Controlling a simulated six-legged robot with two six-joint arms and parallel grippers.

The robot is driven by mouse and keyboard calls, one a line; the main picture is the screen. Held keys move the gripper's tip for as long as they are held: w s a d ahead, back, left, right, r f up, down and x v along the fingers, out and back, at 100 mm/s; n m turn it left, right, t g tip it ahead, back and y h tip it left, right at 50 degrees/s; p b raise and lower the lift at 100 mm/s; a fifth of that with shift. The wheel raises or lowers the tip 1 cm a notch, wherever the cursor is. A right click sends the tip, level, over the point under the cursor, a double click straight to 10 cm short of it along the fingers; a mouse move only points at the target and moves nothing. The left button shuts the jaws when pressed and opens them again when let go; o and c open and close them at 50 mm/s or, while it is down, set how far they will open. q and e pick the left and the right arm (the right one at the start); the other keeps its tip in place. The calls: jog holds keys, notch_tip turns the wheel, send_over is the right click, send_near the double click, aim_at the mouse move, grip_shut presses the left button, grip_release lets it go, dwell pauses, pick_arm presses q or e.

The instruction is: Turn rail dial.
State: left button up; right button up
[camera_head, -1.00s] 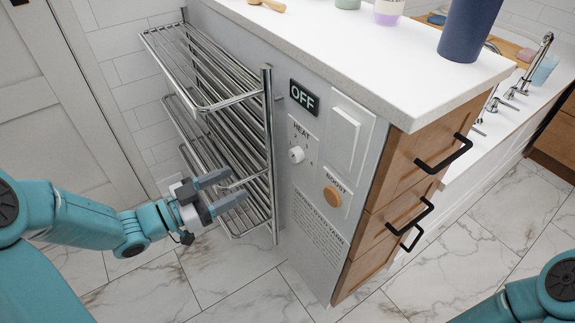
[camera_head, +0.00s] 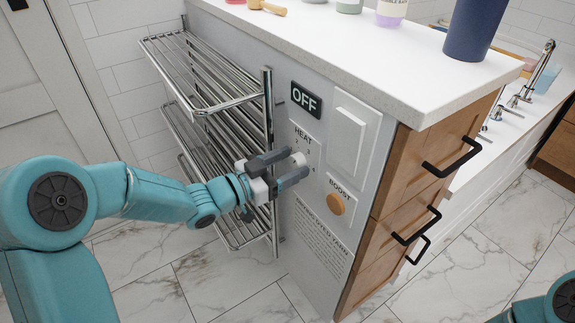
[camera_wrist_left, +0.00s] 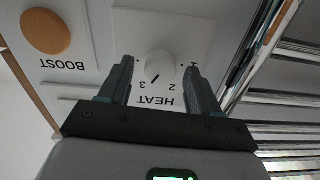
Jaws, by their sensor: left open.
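The rail dial is a small white round knob (camera_head: 299,158) under the word HEAT on the cabinet's grey side panel. In the left wrist view the dial (camera_wrist_left: 161,63) has a dark pointer mark and the numbers 2 and 3 near it. My left gripper (camera_head: 296,164) is open, with its fingertips close to the dial. In the wrist view the fingers (camera_wrist_left: 160,75) stand on either side of the dial, with gaps visible; I cannot tell whether they touch it. My right arm (camera_head: 545,305) shows only at the bottom right corner; its gripper is out of view.
An OFF display (camera_head: 305,99), a large white rocker switch (camera_head: 348,137) and an orange BOOST button (camera_head: 336,204) share the panel. The chrome towel rail (camera_head: 268,130) stands just left of the gripper. Wooden drawers with black handles (camera_head: 452,157) are to the right.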

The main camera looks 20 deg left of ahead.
pick_arm(q)
jog(key=shift+c, duration=0.3)
jog(key=c, duration=1)
pick_arm(e)
jog(key=shift+r, duration=0.1)
pick_arm(q)
jog(key=n+p, duration=0.3)
jog(key=p, duration=0.1)
jog(key=shift+r+n, duration=0.15)
jog(key=shift+n, duration=0.25)
jog(key=n+p, duration=0.4)
jog(key=n, duration=0.1)
jog(key=shift+a, duration=0.1)
jog(key=shift+f+n+p, duration=0.25)
jog(key=shift+n+p, duration=0.9)
jog(key=shift+n, duration=0.35)
pick_arm(e)
jog(key=s+a+r+g, duration=0.1)
jog(key=s+r, duration=0.2)
jog(key=r, duration=0.6)
jog(key=shift+a+r+n, duration=0.25)
jog(key=shift+a+n, duration=0.05)
